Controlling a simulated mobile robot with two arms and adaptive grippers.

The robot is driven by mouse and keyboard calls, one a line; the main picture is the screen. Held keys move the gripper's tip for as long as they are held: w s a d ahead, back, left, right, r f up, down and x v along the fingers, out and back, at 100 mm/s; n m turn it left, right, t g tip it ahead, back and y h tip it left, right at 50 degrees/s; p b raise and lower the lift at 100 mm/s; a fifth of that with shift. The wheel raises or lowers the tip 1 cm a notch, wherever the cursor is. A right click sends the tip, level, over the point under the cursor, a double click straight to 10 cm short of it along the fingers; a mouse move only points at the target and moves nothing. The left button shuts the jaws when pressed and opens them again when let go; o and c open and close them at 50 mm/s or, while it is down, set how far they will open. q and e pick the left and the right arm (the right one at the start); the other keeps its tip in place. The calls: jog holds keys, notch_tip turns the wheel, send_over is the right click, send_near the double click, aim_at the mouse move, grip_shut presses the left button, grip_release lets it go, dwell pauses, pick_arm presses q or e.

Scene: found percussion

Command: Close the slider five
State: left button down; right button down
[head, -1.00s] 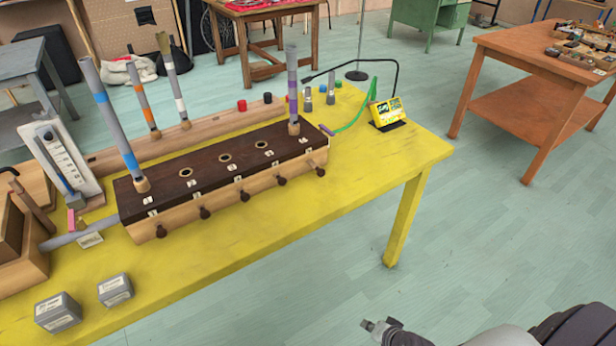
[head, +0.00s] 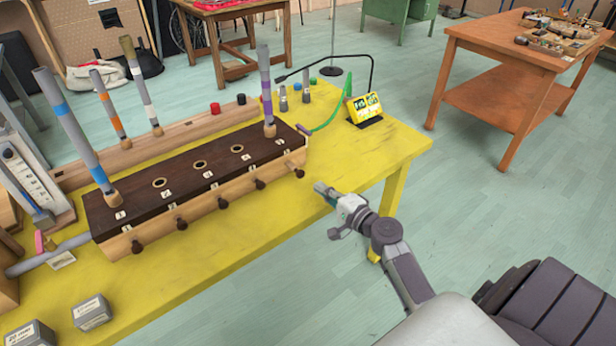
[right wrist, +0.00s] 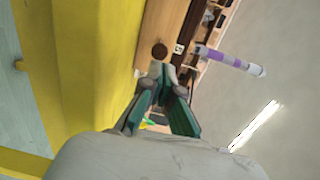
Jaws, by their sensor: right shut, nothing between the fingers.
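A long wooden box with a dark brown top (head: 215,168) lies across the yellow table. Several dark round slider knobs stick out along its front. The knob at the right end (head: 289,168), by the fifth label, appears to be slider five; a dark knob (right wrist: 159,50) shows just ahead of the fingers in the right wrist view. A purple-banded tube (head: 266,92) stands upright in the hole at that end. My right gripper (head: 320,188) is shut and empty, to the right of and apart from this knob. My left gripper is out of view.
A blue-banded tube (head: 72,125) stands at the box's left end. Small grey blocks (head: 92,312) lie at the front left. A yellow device (head: 364,107) with a black lamp arm stands right of the box. The yellow tabletop (head: 225,265) before the box is clear.

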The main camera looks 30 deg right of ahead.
aim_at(303, 173)
jog(key=w, duration=0.5)
jog(key=shift+w+a+f+p, duration=0.15)
jog(key=shift+w+a+p, duration=0.15)
jog(key=shift+a, duration=0.1)
jog(key=w+b, duration=0.1)
jog(key=w, duration=0.2)
jog(key=shift+a+f+b, duration=0.1)
jog(key=shift+b, duration=0.3)
jog(key=shift+w, duration=0.2)
jog(key=shift+r, duration=0.3)
